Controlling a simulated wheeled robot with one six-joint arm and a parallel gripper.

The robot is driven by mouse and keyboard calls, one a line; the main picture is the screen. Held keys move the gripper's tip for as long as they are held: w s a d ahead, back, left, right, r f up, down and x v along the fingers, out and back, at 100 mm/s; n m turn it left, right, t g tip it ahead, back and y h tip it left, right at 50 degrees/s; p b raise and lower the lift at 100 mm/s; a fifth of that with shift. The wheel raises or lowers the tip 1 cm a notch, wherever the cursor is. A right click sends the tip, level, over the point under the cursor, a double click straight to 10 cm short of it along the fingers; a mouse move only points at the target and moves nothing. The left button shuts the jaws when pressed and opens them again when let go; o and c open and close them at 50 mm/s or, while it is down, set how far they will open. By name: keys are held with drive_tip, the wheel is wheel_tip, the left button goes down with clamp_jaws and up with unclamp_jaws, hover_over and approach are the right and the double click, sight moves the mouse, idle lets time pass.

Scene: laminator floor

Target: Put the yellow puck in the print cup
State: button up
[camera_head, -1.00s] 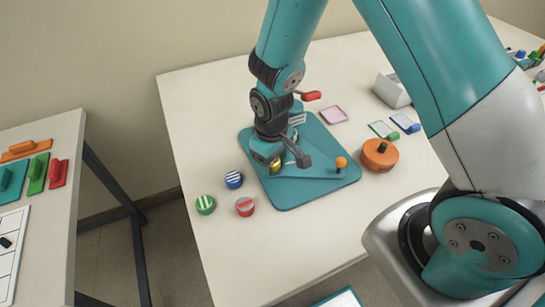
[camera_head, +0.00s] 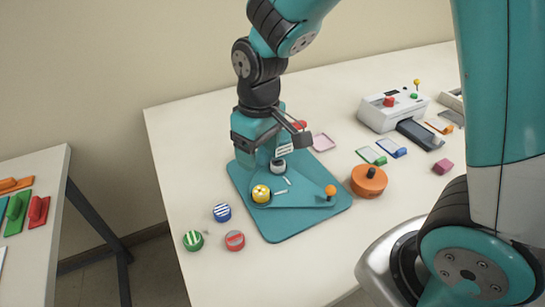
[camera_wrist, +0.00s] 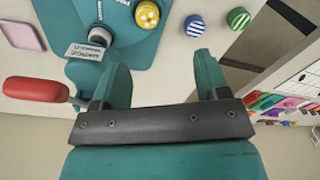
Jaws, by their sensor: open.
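The yellow puck (camera_head: 261,193) sits in the rounded end of a raised teal piece on the teal base plate (camera_head: 285,232). It also shows at the top of the wrist view (camera_wrist: 147,14). I take that round seat to be the print cup; its rim is mostly hidden by the puck. My gripper (camera_head: 256,150) is above and behind the puck, apart from it. In the wrist view my gripper (camera_wrist: 161,65) has its two fingers spread with nothing between them. A dark-and-white knob (camera_head: 278,165) with a label stands behind the puck.
An orange-knobbed pin (camera_head: 331,191) stands at the plate's right. Blue (camera_head: 221,212), green (camera_head: 193,240) and red (camera_head: 235,240) pucks lie left and in front. An orange round container (camera_head: 368,180) stands right. A red handle (camera_wrist: 35,90) is close beside my gripper.

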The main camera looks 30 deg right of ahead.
drive_tip(key=s+a+r+y, duration=0.1)
drive_tip(key=s+r, duration=0.4)
drive_tip(key=s, duration=0.3)
drive_tip(key=s+a+r+n+y, duration=0.1)
drive_tip(key=s+a+r+y, duration=0.1)
drive_tip(key=s+r, duration=0.3)
drive_tip(key=s, duration=0.3)
drive_tip(key=shift+a+r+n+y, duration=0.25)
drive_tip(key=shift+r+n+y, duration=0.05)
drive_tip(key=shift+r, duration=0.05)
drive_tip(key=shift+c, duration=0.2)
